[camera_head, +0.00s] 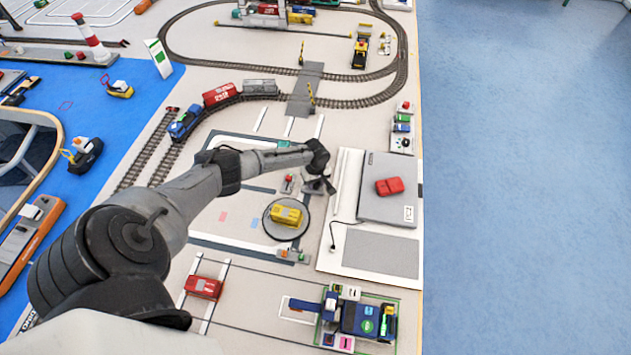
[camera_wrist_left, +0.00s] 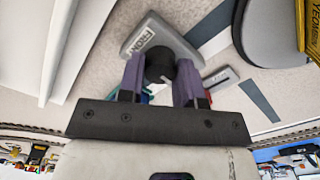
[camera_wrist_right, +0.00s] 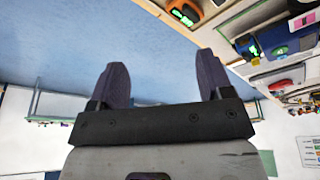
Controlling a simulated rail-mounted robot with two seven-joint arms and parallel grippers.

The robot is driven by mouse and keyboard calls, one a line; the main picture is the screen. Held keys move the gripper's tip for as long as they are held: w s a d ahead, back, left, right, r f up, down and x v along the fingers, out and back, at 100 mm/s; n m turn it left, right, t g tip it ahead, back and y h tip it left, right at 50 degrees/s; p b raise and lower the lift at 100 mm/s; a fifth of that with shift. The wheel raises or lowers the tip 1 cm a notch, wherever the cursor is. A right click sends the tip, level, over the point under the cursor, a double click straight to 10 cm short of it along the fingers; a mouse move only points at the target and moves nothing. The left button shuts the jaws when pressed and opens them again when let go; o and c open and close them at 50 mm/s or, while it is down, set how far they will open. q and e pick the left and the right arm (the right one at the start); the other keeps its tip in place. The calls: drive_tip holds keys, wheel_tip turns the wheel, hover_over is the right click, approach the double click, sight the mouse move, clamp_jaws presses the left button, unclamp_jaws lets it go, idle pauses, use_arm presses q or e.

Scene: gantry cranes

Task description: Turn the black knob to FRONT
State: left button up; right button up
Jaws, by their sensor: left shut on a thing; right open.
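The black knob (camera_wrist_left: 160,66) shows in the left wrist view on a small grey plate (camera_wrist_left: 166,29). The word FRONT is printed on one corner of the plate, at the left in that view. My left gripper (camera_wrist_left: 162,78) has one purple finger on each side of the knob and is shut on it. In the head view my left gripper (camera_head: 321,186) is down at the table between the turntable and the white board; the knob is hidden there by the gripper and arm. My right gripper (camera_wrist_right: 162,78) is open and empty, away from the knob, and out of the head view.
A yellow vehicle (camera_head: 286,216) stands on the round turntable (camera_head: 269,229) left of my left gripper. A grey flat case (camera_head: 372,208) with a red object (camera_head: 389,186) lies to the right. A red vehicle (camera_head: 203,287) stands nearer. Blue floor (camera_head: 520,180) is clear beyond the table's right edge.

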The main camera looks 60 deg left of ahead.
use_arm(q)
drive_tip(key=m, duration=0.3)
drive_tip(key=shift+p, duration=0.4)
drive_tip(key=m, duration=1.8)
drive_tip(key=shift+m+b, duration=0.3)
drive_tip(key=shift+b, duration=0.1)
drive_tip(key=m+b, duration=0.1)
drive_tip(key=m, duration=0.3)
drive_tip(key=m+b, duration=0.1)
drive_tip(key=m, duration=0.5)
drive_tip(key=shift+a+m+b, duration=0.1)
drive_tip(key=shift+m+b, duration=0.2)
drive_tip(key=shift+b, duration=0.1)
drive_tip(key=shift+m+b, duration=0.35)
drive_tip(key=shift+m, duration=0.85)
drive_tip(key=shift+r+m, duration=0.1)
drive_tip(key=shift+m, duration=0.2)
